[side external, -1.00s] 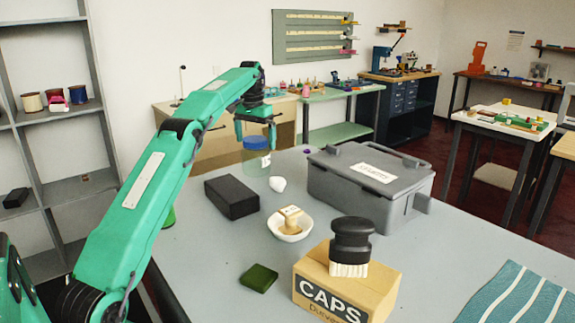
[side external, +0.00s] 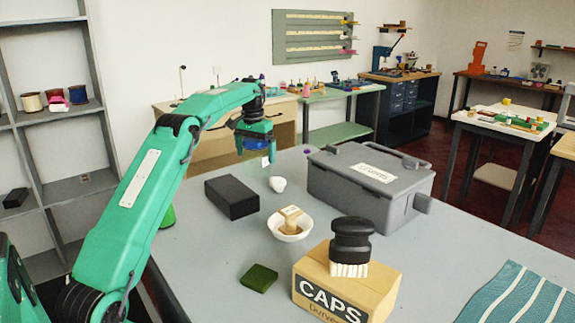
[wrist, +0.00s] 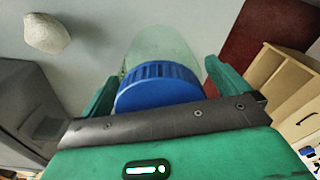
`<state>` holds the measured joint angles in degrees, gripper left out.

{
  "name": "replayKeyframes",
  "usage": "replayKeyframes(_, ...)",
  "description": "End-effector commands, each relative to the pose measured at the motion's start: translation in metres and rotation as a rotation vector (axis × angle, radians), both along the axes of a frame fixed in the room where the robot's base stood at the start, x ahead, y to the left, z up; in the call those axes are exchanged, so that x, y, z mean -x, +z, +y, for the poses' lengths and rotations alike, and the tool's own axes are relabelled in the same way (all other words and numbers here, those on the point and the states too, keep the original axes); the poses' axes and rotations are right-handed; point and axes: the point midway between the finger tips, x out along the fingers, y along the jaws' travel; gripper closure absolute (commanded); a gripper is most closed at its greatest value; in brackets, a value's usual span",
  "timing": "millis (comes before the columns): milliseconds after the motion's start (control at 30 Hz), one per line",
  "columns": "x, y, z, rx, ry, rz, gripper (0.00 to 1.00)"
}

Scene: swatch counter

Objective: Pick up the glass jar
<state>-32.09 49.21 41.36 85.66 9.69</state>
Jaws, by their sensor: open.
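The glass jar (wrist: 160,45) is clear with a ribbed blue lid (wrist: 158,86). In the side view the jar (side external: 256,158) stands at the far end of the grey table, mostly hidden by my gripper. My gripper (side external: 255,150) points down over the jar, its green fingers around the lid area. In the wrist view my gripper (wrist: 160,80) is open, one finger on each side of the lid. Gaps show between the fingers and the lid.
A white pebble-like object (side external: 277,184) lies close to the jar. A black block (side external: 232,197), a grey lidded case (side external: 345,195), a white bowl (side external: 290,232) and a CAPS box (side external: 320,292) with a black-handled brush (side external: 351,245) stand nearer. The table's far edge is close behind the jar.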

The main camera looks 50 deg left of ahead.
Motion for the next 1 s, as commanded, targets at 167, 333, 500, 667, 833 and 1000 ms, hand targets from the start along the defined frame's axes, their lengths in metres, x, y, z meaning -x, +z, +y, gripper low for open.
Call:
replayKeyframes(167, -0.0002, -0.0048, 0.0, 0.0, 0.0, 0.0, 0.0)
replayKeyframes(333, -0.0002, -0.0047, 0.0, 0.0, 0.0, -0.001, 0.0)
replayKeyframes(500, -0.0003, -0.0046, 0.0001, 0.0, 0.0, 0.0, 0.0)
replayKeyframes(667, -0.0003, -0.0046, 0.0001, 0.0, 0.0, 0.0, 0.1)
replayKeyframes(833, -0.0002, -0.0045, 0.0, 0.0, 0.0, 0.0, 0.43)
replayKeyframes(1000, -0.0004, -0.0034, 0.0002, -0.001, 0.0, -0.003, 0.55)
